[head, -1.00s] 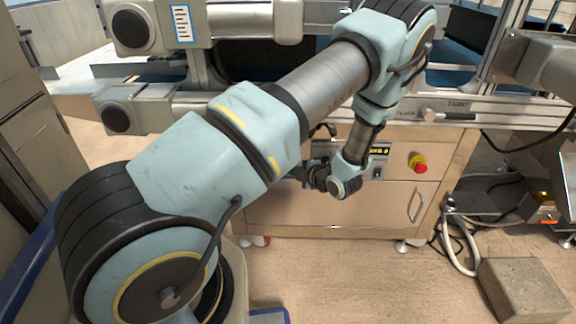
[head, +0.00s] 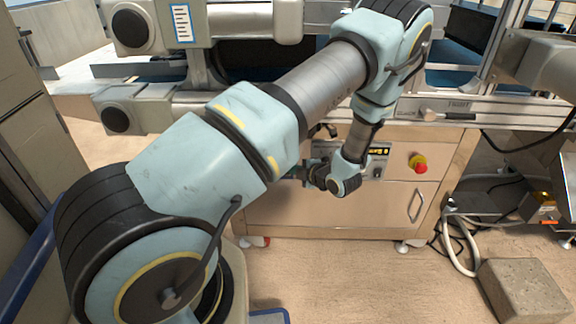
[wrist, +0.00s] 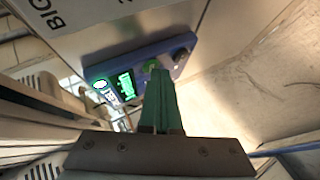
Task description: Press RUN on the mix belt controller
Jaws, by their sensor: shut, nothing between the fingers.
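The controller (wrist: 113,75) shows in the wrist view as a blue-framed panel on the side of a pale box. It has a lit green display (wrist: 126,86), a green round button (wrist: 151,65) and a dark knob (wrist: 180,55). I cannot read a RUN label. My gripper (wrist: 158,75) is shut and empty, its green fingers pointing at the panel. Its tip appears just below the green button and overlaps its lower edge; I cannot tell whether they touch. In the head view my gripper (head: 300,172) is small and partly hidden by my wrist, in front of a cabinet.
The cabinet (head: 330,210) carries a red emergency-stop button (head: 419,164) on a yellow base to the right of my wrist. A concrete block (head: 522,290) and loose cables (head: 462,240) lie on the floor at the right. The floor before the cabinet is clear.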

